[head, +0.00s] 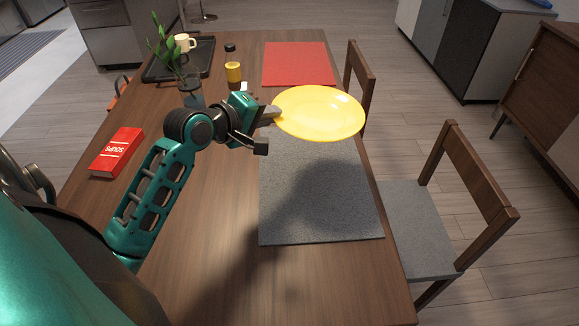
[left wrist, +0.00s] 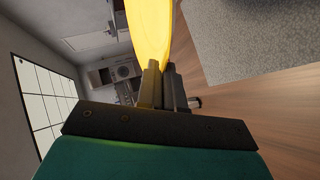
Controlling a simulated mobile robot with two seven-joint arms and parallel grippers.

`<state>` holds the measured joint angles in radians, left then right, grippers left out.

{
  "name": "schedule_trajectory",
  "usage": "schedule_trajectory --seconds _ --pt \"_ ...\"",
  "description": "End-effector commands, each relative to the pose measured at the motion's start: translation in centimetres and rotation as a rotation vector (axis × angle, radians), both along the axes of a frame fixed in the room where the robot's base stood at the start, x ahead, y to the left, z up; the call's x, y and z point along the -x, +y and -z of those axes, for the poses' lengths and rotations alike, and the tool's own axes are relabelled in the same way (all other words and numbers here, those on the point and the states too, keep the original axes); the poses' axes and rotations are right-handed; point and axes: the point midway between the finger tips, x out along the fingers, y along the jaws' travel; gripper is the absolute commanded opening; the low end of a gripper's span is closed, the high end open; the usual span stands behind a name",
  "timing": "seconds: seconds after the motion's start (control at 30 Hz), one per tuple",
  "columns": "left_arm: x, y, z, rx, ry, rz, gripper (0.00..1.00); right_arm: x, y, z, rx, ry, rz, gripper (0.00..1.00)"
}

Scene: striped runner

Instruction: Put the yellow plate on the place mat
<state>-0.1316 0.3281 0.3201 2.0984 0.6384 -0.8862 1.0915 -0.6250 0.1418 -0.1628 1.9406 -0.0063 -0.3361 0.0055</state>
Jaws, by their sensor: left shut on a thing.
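The yellow plate (head: 322,111) is held in the air by my left gripper (head: 270,113), which is shut on its left rim. In the left wrist view the plate (left wrist: 150,30) shows edge-on between the two fingers (left wrist: 162,72). Two mats lie on the table: a grey one (head: 318,205) in front and a red one (head: 298,64) farther back. The plate hangs above the far end of the grey mat and hides part of it. A dark shadow falls on the grey mat. My right gripper is not in view.
On the wooden table (head: 215,235) stand a red box (head: 116,152), a plant in a glass vase (head: 191,90), a yellow-filled bottle (head: 232,65) and a dark tray (head: 160,70) with a cream mug (head: 184,42). Chairs (head: 465,170) line the right edge.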

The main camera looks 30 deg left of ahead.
Motion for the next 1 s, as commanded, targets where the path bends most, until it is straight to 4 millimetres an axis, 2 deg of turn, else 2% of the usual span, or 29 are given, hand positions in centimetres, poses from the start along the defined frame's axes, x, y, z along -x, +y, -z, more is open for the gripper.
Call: schedule_trajectory --seconds 0.03,0.1,0.4,0.5,0.73,0.9,1.0 --pt "0.0 0.0 1.9 0.005 0.003 -0.001 0.0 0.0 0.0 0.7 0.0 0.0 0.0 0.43" --pt "0.1 -0.1 3.8 0.005 0.004 -0.001 0.0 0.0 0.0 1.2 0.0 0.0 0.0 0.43" --pt "0.0 0.0 11.1 0.002 0.0 -0.002 0.0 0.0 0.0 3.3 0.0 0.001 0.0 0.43" --pt "0.0 -0.1 12.4 0.003 -0.002 -0.001 0.0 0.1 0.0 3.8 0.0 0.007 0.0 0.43" --pt "0.0 -0.1 13.9 0.002 -0.003 -0.001 0.0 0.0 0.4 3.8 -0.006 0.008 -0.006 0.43" --pt "0.0 -0.1 16.6 0.003 0.0 -0.001 0.0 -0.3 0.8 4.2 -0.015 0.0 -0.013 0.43" --pt "0.0 -0.1 17.4 0.003 -0.002 -0.002 0.0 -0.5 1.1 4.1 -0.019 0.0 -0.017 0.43"
